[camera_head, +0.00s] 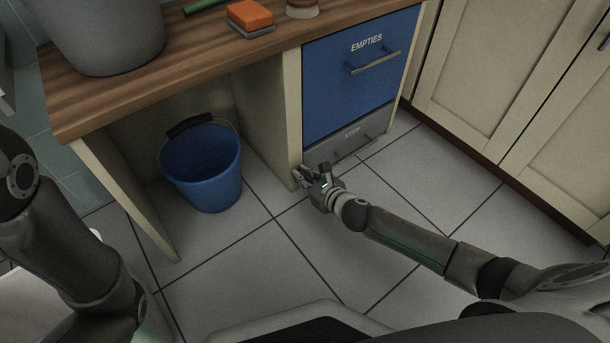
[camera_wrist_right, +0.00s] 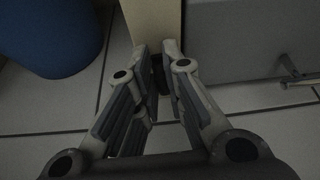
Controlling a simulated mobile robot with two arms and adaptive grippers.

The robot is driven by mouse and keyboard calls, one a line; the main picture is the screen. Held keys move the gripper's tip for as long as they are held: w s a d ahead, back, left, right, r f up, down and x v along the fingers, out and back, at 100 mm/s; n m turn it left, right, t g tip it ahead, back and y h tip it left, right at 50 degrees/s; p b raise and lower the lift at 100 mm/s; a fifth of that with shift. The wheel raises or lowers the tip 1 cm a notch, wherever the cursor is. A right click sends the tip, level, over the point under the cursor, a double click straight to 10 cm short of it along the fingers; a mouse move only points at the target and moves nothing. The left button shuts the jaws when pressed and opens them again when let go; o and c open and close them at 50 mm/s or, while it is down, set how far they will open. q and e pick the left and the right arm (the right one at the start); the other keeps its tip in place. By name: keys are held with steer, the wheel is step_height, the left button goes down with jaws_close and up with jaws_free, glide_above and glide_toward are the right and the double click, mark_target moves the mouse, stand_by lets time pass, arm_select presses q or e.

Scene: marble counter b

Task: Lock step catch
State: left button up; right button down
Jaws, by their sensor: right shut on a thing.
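The step (camera_head: 342,146) is a grey panel with a STEP label and a bar handle, low under the blue EMPTIES drawer (camera_head: 355,75). Its front looks closed, roughly in line with the drawer above. In the right wrist view the grey step panel (camera_wrist_right: 240,40) is at the upper right. My right gripper (camera_head: 306,175) is low at the foot of the cream upright, left of the step. It is shut on a small dark piece, apparently the catch (camera_wrist_right: 158,73), at the upright's lower end. The fingers hide most of it, so its setting cannot be told. My left gripper is out of view.
A blue bucket (camera_head: 205,165) stands on the tiles under the counter, left of the cream upright (camera_head: 292,120). A sponge (camera_head: 250,14) and a grey bin (camera_head: 105,30) are on the wooden counter. Cream cupboards (camera_head: 490,75) are at right. The floor in front is clear.

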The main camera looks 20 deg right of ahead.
steer(key=n+t+h+p, duration=0.1)
steer(key=n, duration=0.2)
steer(key=a+n+t+h+p, duration=0.1)
steer(key=n+h, duration=0.1)
steer(key=n, duration=0.1)
steer(key=f+n+t+h+p, duration=0.1)
steer(key=n+p, duration=0.1)
steer(key=n, duration=0.1)
steer(key=shift+s+a+f, duration=0.1)
steer(key=shift+s+a, duration=0.15)
steer(key=shift+a, duration=0.05)
steer(key=shift+f+n+t+h+b, duration=0.25)
steer(key=shift+n+t, duration=0.25)
steer(key=shift+n, duration=0.45)
steer(key=shift+f+n+t+h+b, duration=0.1)
steer(key=shift+n+t+h+b, duration=0.3)
steer(key=shift+n, duration=0.55)
steer(key=shift+y, duration=0.25)
steer(key=c, duration=1.5)
jaws_free()
steer(key=shift+s, duration=0.1)
